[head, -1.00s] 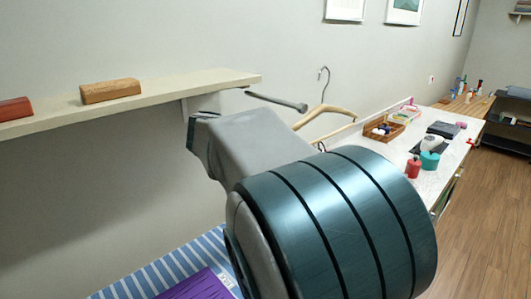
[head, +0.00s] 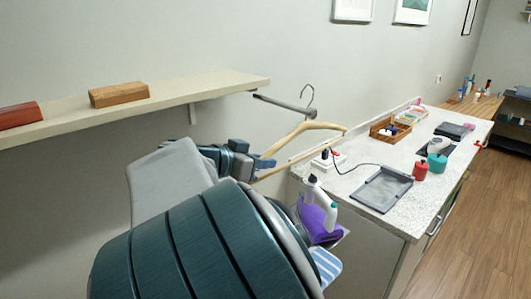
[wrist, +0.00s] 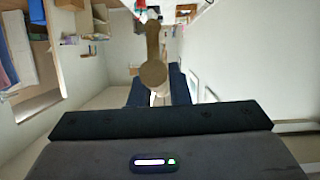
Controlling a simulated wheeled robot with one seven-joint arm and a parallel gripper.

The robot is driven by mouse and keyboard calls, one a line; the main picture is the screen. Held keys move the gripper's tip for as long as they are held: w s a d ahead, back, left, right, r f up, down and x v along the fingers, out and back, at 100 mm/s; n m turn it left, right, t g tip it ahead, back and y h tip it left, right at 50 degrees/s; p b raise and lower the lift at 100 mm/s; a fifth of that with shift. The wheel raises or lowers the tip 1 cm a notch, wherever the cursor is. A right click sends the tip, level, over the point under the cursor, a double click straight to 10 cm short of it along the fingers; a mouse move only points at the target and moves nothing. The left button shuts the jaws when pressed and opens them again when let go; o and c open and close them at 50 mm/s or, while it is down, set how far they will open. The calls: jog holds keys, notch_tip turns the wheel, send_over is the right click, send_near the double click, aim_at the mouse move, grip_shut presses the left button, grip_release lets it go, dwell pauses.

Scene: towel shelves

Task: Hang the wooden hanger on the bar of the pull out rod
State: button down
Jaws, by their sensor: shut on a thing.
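The wooden hanger (head: 297,132) has a pale bent frame and a thin grey metal hook (head: 309,92) on top. My gripper (head: 268,161) is shut on the left part of its frame. The wooden arm of the hanger also shows between the dark fingers in the wrist view (wrist: 153,70). The grey pull out rod (head: 285,105) sticks out to the right below the shelf. The hook appears above the rod's far end and overlaps it in the picture. I cannot tell whether they touch.
A cream wall shelf (head: 190,90) holds a brown block (head: 118,94) and a red block (head: 18,115). A counter (head: 345,190) at the right carries a tray, a wooden box and several small items. A spray bottle (head: 322,200) stands low beside the counter.

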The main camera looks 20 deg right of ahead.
jog(key=shift+s+a+r+p, duration=0.1)
jog(key=shift+s+a+p, duration=0.25)
jog(key=shift+a, duration=0.3)
jog(key=shift+s+a+p, duration=0.15)
jog(key=shift+a+p, duration=0.35)
jog(key=shift+a, duration=0.15)
jog(key=shift+s+a+r+p, duration=0.1)
jog(key=shift+s+a+p, duration=0.25)
jog(key=shift+a, duration=0.3)
jog(key=shift+a+f, duration=0.25)
notch_tip(320, 180, down, 3)
jog(key=b, duration=0.4)
jog(key=shift+f, duration=0.15)
